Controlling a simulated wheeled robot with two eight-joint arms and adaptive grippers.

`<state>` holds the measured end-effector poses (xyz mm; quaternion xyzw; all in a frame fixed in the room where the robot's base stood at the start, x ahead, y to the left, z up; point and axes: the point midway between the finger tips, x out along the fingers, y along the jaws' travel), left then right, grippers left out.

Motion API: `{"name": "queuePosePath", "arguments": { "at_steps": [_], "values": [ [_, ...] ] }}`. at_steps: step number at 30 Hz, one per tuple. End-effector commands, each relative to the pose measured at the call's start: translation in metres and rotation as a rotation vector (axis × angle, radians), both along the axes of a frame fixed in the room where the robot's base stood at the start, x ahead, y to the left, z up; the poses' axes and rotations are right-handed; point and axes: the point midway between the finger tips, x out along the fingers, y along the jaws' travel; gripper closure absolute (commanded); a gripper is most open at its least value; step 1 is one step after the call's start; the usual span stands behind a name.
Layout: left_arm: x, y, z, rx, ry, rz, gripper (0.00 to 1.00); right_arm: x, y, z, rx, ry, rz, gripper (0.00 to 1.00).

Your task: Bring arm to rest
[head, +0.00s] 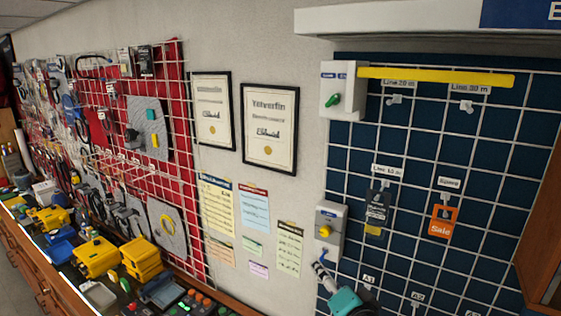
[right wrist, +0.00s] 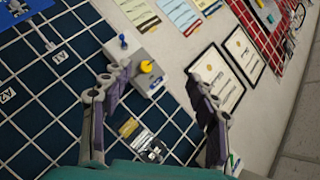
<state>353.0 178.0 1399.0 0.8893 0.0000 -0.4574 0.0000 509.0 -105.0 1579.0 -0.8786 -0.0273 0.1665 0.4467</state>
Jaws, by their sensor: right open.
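My right gripper (head: 322,271) shows at the bottom centre-right of the head view, a teal body with grey fingers. It is just below a grey box with a yellow knob (head: 324,232) on the blue grid wall. In the right wrist view the gripper (right wrist: 160,90) has its two fingers wide apart with nothing held between them. The grey box (right wrist: 155,80) with its yellow knob shows beyond and between the fingers, near the left one. A small blue knob (right wrist: 123,42) shows beside the box. My left gripper is not in view.
A white box with a green knob (head: 334,100) hangs higher on the grid, beside a yellow bar (head: 435,76). Dark and orange tags (head: 443,220) hang to the right. Framed certificates (head: 270,127) and notes are on the wall. A cluttered bench with yellow bins (head: 142,258) stands left.

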Motion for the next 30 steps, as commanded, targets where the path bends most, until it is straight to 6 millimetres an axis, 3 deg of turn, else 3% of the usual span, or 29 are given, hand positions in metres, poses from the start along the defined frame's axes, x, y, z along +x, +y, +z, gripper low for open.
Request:
{"name": "queuePosePath", "arguments": {
  "at_steps": [1,3,6,13,15,23,30],
  "values": [
    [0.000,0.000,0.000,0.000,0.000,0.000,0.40,-0.021,-0.008,-0.031,-0.147,0.073,0.041,0.41],
    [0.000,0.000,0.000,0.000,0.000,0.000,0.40,-0.047,-0.019,-0.069,-0.332,0.171,0.107,0.41],
    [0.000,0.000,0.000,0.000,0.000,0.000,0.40,-0.084,-0.036,-0.113,-0.543,0.296,0.196,0.41],
    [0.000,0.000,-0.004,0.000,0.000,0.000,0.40,-0.161,-0.077,-0.188,-0.877,0.550,0.386,0.41],
    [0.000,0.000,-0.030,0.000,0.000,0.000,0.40,-0.157,-0.075,-0.211,-0.867,0.538,0.380,0.41],
    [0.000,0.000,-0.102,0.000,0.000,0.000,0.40,-0.156,-0.074,-0.282,-0.864,0.535,0.379,0.41],
    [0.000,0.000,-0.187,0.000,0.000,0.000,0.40,-0.156,-0.074,-0.367,-0.862,0.534,0.379,0.41]
  ]
}}
